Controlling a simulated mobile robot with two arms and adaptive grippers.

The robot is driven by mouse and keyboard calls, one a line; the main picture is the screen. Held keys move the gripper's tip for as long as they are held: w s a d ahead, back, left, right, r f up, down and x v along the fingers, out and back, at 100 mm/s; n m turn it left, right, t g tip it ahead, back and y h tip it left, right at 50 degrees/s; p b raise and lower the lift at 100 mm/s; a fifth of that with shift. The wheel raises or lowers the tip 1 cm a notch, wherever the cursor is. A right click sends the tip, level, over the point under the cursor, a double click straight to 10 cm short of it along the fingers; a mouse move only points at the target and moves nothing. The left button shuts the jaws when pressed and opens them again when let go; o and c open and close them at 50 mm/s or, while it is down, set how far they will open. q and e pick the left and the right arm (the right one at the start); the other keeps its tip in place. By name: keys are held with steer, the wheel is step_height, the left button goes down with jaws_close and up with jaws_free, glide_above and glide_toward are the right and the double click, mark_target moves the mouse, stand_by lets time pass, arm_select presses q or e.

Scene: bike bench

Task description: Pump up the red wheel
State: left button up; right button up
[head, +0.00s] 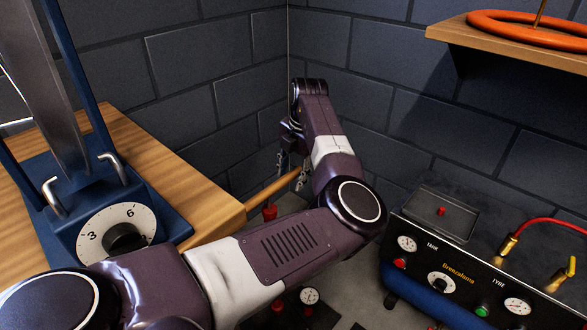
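My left arm reaches from the bottom left to the middle. Its gripper (291,174) points down beside the end of a wooden bar or handle (268,189). The fingers are small and dark, and I cannot tell whether they grip the bar. A black compressor panel (455,272) with TANK and TYRE gauges, a black knob and a green button stands at the lower right. A red hose (548,222) leaves its brass fitting. No mounted red wheel is identifiable. An orange-red ring (530,38) lies on the shelf at the upper right. My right gripper is out of view.
A wooden bench (140,140) carries a blue stand (170,225) with a numbered dial at the left. A red-topped part (269,211) and a gauge (309,296) show low behind my arm. Brick walls meet behind the gripper. The wooden shelf (460,37) juts out above the compressor.

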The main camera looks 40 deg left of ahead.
arm_select(q)
steer(key=shift+f, duration=0.2)
jaws_close()
stand_by(0.3)
